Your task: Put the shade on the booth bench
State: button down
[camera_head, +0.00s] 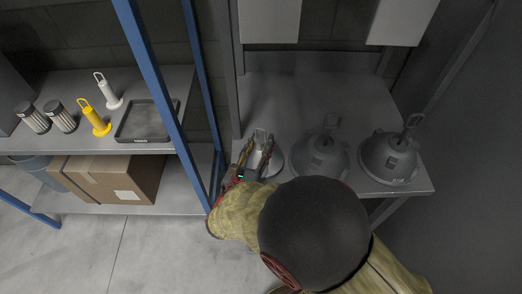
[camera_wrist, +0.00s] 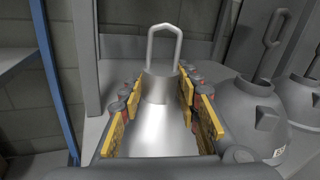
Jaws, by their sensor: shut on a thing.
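The shade is a shiny silver hood with a loop handle on top. In the wrist view the shade (camera_wrist: 159,118) stands upright between the yellow finger pads of my gripper (camera_wrist: 163,108), which is shut on its neck. In the head view my gripper (camera_head: 257,154) and the shade (camera_head: 276,163) are at the left end of the grey booth bench (camera_head: 290,98). The shade's rim is at or very near the bench top; I cannot tell if it touches. My arm hides part of the bench's front edge.
Two dull grey hoods with loop handles, a middle one (camera_head: 318,158) and a right one (camera_head: 388,160), stand on the bench to the right. A blue shelf post (camera_head: 160,85) is left of my gripper. The shelf holds a dark tray (camera_head: 146,121) and a yellow-handled tool (camera_head: 94,118).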

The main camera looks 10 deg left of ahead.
aim_at(261, 149)
notch_tip(261, 149, down, 3)
jog(key=shift+f+b, duration=0.15)
jog(key=shift+b, duration=0.6)
jog(key=c, duration=1.3)
grip_release()
jog(key=s+p, duration=0.1)
jog(key=s, duration=0.3)
jog(key=s+a+p, duration=0.1)
jog(key=s, duration=0.3)
jog(key=s+p, duration=0.1)
jog(key=s, duration=0.3)
jog(key=shift+a, duration=0.35)
